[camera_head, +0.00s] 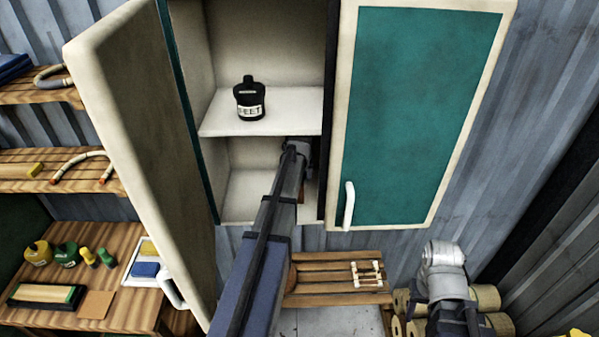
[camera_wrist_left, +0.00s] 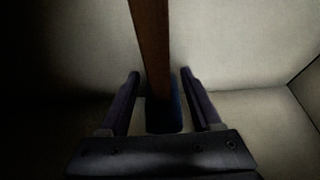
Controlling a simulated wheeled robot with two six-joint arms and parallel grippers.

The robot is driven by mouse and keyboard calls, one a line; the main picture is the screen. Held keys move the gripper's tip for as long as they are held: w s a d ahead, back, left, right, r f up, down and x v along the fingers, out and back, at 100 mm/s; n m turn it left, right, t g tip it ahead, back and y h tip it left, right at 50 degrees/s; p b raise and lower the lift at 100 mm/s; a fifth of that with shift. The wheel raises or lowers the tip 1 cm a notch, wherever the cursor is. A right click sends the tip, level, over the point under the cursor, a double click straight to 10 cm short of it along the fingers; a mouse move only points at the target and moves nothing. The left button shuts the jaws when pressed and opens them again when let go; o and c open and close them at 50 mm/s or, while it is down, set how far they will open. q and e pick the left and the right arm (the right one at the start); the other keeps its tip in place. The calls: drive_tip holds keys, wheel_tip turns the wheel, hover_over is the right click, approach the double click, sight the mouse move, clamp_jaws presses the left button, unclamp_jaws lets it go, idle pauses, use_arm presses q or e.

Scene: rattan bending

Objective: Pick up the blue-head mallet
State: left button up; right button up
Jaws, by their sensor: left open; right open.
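The blue-head mallet shows in the left wrist view, with its brown wooden handle (camera_wrist_left: 152,45) running up from a dark blue head (camera_wrist_left: 164,115). My left gripper (camera_wrist_left: 160,76) is open, with one finger on each side of the mallet. Gaps show between the fingers and the mallet. In the head view my left arm reaches into the lower compartment of the cabinet (camera_head: 265,155) and hides most of the mallet and gripper there. My right gripper (camera_head: 452,318) is low at the right, away from the mallet; its fingers are hard to make out.
The cabinet's left door (camera_head: 140,130) stands open and its teal right door (camera_head: 425,115) is beside the opening. A black bottle (camera_head: 249,101) stands on the shelf above my left arm. A wooden bench (camera_head: 335,285) and several tan rolls (camera_head: 485,297) are below.

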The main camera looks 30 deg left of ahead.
use_arm(q)
drive_tip(key=shift+r, duration=0.1)
clamp_jaws()
idle(0.3)
idle(0.4)
